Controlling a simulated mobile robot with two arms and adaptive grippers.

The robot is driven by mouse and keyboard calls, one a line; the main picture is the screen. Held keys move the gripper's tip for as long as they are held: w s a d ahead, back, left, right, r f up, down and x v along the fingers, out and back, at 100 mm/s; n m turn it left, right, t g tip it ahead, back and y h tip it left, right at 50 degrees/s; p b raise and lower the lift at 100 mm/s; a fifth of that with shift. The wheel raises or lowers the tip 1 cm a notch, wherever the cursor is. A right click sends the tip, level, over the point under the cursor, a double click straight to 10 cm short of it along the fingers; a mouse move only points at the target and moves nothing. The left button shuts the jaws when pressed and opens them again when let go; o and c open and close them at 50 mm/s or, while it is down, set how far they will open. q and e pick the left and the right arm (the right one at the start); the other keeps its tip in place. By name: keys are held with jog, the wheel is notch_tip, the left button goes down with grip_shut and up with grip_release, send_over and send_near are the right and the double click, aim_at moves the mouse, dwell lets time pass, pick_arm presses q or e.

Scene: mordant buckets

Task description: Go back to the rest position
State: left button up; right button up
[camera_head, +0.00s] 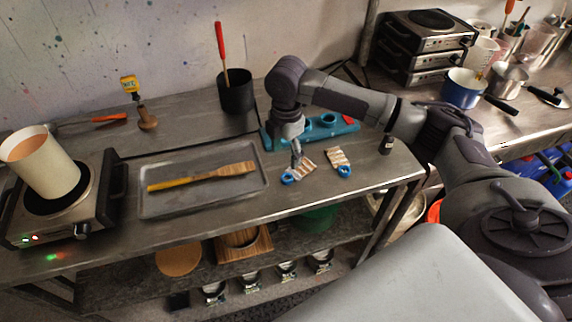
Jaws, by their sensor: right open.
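My right arm reaches in from the right, and its gripper (298,160) points down over the front of the metal table (225,216). The gripper is open, its tips close above a small striped piece with a blue ring end (304,168). I cannot tell whether they touch it. A second striped piece with a blue end (339,160) lies just to the right. A blue holder with round holes (330,127) stands behind them, partly hidden by my arm. My left gripper is not in view.
A grey tray (154,207) holds a spatula (205,177). A hot plate (97,205) with a cream pot (42,165) stands left. A black pot (236,94) stands behind. Stacked hot plates (425,42) and a blue pot (463,90) occupy the right counter.

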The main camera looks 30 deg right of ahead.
jog(key=shift+r, duration=1.7)
jog(key=shift+f, duration=0.1)
